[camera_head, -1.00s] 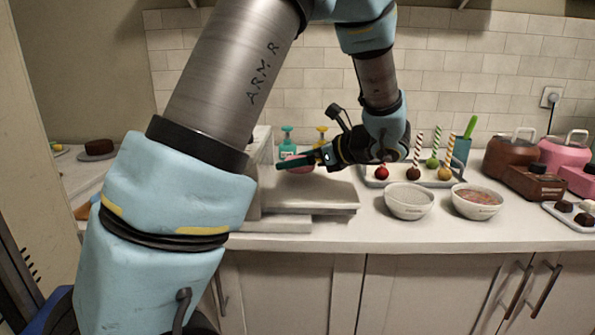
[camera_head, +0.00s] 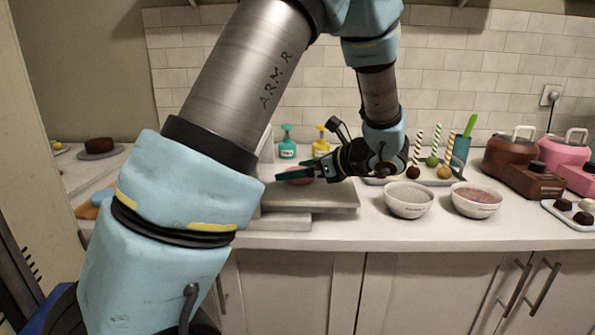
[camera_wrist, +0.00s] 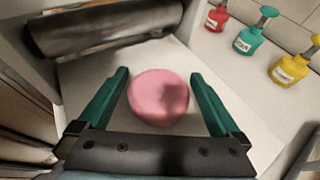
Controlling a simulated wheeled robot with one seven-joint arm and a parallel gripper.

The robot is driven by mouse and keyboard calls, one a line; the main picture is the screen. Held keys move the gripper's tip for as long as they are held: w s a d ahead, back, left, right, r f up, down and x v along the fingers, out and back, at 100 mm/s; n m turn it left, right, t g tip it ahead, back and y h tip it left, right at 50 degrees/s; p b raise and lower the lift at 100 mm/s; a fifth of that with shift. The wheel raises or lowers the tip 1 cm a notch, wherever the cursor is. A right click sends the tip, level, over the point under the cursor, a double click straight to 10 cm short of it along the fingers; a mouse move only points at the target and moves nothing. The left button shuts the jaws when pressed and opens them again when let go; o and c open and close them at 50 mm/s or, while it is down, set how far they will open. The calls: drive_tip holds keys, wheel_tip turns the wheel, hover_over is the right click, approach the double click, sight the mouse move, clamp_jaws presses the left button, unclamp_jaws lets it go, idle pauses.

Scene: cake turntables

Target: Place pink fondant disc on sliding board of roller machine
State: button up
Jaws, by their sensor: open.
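The pink fondant disc (camera_wrist: 158,97) lies on the pale sliding board (camera_wrist: 95,72) of the roller machine in the wrist view. My gripper (camera_wrist: 158,84) is open, with its two green fingers on either side of the disc and a gap at each side. The dark metal roller (camera_wrist: 105,27) lies just beyond the board. My arm hides much of the machine there.
Red (camera_wrist: 216,16), green (camera_wrist: 250,38) and yellow (camera_wrist: 292,68) bottles stand right of the board. The counter front is clear.

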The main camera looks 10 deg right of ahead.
drive_tip(key=b+v, duration=0.1)
drive_tip(key=v, duration=1.1)
drive_tip(key=shift+f, duration=0.1)
drive_tip(key=shift+s, duration=0.1)
